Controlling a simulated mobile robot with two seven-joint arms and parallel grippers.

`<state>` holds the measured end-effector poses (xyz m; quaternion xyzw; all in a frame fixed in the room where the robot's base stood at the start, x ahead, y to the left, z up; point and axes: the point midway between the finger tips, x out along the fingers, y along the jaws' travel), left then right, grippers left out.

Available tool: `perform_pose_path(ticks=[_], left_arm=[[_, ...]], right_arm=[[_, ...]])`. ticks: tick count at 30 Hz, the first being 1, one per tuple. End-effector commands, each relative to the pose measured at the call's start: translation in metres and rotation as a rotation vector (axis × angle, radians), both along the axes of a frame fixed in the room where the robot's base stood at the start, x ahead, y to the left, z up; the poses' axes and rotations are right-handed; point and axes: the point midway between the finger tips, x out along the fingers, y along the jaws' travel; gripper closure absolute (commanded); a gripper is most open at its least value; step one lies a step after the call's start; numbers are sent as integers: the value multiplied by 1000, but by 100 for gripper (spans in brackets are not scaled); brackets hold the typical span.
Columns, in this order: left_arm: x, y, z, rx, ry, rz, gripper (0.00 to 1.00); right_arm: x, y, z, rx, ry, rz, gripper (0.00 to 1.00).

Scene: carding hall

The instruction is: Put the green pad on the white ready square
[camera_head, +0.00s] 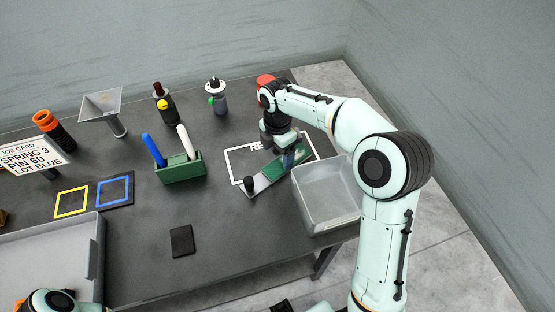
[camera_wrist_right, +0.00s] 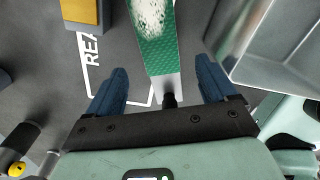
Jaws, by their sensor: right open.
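The green pad (camera_head: 299,156) is a long flat piece with a grey end and a black knob (camera_head: 249,184). In the right wrist view the pad (camera_wrist_right: 155,57) carries a white fluffy patch. It lies slantwise across the front right part of the white ready square (camera_head: 236,165), its knob end outside the outline. The square's lettering is partly covered; it shows in the wrist view (camera_wrist_right: 93,47). My right gripper (camera_head: 286,160) is over the pad, pointing down, with its blue fingers apart on either side of the pad's line. I cannot tell whether they touch it. My left gripper is out of view.
A grey bin (camera_head: 330,220) stands close right of the pad. A green holder (camera_head: 182,172) with two upright handles stands left. A dark flat piece (camera_head: 181,241) lies in front. Bottles, a funnel (camera_head: 101,104) and a red object (camera_head: 265,80) line the back. A grey tray (camera_head: 92,262) is front left.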

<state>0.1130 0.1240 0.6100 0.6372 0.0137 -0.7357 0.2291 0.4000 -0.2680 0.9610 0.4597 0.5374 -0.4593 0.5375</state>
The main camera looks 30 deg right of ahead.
Motion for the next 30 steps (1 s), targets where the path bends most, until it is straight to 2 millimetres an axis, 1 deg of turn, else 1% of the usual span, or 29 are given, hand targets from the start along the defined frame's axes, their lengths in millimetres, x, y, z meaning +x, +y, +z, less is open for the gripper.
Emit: perform_pose_path(ticks=[1,3,6,9,14,30], left_arm=[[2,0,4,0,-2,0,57],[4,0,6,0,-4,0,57],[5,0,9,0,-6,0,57],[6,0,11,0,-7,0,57],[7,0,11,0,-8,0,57],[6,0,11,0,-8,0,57]], right_arm=[[1,0,14,0,-4,1,15],[1,0,27,0,-4,0,15],[1,0,42,-1,-3,1,15],[1,0,51,0,-1,1,15],[0,1,55,0,0,1,15],[0,0,55,0,0,1,15]])
